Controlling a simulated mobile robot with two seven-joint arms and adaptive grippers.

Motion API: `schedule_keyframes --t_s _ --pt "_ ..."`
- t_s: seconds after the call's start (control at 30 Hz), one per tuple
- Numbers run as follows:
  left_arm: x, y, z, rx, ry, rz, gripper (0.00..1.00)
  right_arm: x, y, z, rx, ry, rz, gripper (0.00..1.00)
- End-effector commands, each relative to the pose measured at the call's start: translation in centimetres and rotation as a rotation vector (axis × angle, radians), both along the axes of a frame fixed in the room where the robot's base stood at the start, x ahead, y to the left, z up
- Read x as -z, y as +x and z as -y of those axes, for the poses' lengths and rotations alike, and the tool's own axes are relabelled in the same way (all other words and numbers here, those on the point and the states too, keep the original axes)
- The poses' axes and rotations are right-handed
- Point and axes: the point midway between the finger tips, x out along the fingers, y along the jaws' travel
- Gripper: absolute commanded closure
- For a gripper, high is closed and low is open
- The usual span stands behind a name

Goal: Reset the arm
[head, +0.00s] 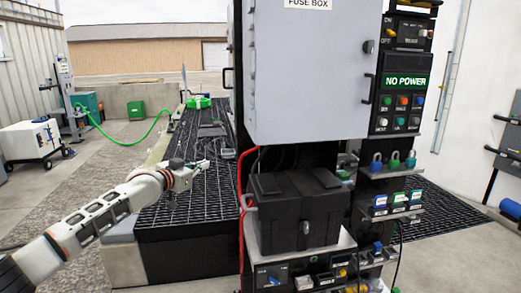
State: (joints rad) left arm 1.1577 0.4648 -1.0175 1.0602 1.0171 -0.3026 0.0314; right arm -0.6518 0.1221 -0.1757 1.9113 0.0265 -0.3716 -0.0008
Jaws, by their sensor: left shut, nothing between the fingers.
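My left arm (95,218) reaches in from the lower left, stretched forward and to the right. My left gripper (205,163) is at its end, above the black grating and left of the fuse box cabinet. My right gripper does not show.
A grey fuse box (305,75) stands in the middle, with a panel reading "NO POWER" (407,80) on its right. A black battery-like box (295,205) sits on a shelf below, beside a red cable (240,190). Black grating (185,205) lies left. Concrete floor (85,175) is open farther left.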

Motion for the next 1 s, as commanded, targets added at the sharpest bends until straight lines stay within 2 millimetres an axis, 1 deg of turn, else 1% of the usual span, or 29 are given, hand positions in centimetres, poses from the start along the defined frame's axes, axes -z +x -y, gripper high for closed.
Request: schedule_keyframes --t_s 0.03,0.07,0.1,0.27,0.3,0.4,0.57,0.6,0.67,0.7,0.77,0.8,0.87,0.9,0.97,1.0 --pt "0.1 0.2 -2.3 -0.025 0.012 0.0 1.0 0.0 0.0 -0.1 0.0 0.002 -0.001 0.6" --pt "0.1 0.3 -3.4 -0.037 0.016 0.0 1.0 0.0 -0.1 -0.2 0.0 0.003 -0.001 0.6" --pt "0.1 0.3 -5.0 -0.054 0.025 0.0 1.0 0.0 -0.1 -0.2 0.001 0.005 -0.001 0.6" --pt "0.2 0.4 -10.6 -0.115 0.051 0.0 1.0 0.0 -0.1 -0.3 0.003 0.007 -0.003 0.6" --pt "0.2 0.4 -12.0 -0.13 0.058 0.0 1.0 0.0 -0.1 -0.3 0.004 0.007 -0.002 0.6" --pt "4.0 -0.8 -10.6 -0.108 0.067 -0.029 1.0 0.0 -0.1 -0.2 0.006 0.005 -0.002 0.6" --pt "9.5 -3.1 -9.6 -0.087 0.087 -0.065 1.0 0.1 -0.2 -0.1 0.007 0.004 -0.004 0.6" --pt "11.0 -3.8 -9.3 -0.081 0.092 -0.075 1.0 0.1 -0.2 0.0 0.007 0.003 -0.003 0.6" --pt "13.3 -5.0 -8.9 -0.073 0.101 -0.09 1.0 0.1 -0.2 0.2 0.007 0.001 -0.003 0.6" --pt "15.0 -5.9 -8.6 -0.066 0.107 -0.102 1.0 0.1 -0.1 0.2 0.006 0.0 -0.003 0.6" --pt "17.8 -7.6 -8.2 -0.057 0.117 -0.12 1.0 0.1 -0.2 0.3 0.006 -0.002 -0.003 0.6" --pt "19.8 -8.9 -8.0 -0.05 0.124 -0.134 1.0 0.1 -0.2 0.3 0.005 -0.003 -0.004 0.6" --pt "22.6 -11.0 -7.6 -0.043 0.137 -0.153 1.0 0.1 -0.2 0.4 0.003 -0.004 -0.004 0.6" --pt "24.5 -12.5 -7.5 -0.038 0.145 -0.166 1.0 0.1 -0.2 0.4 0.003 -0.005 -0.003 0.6" --pt "27.1 -14.8 -7.4 -0.032 0.16 -0.182 1.0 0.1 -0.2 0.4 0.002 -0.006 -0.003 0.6" --pt "28.7 -16.4 -7.4 -0.03 0.169 -0.194 1.0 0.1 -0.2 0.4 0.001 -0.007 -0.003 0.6"
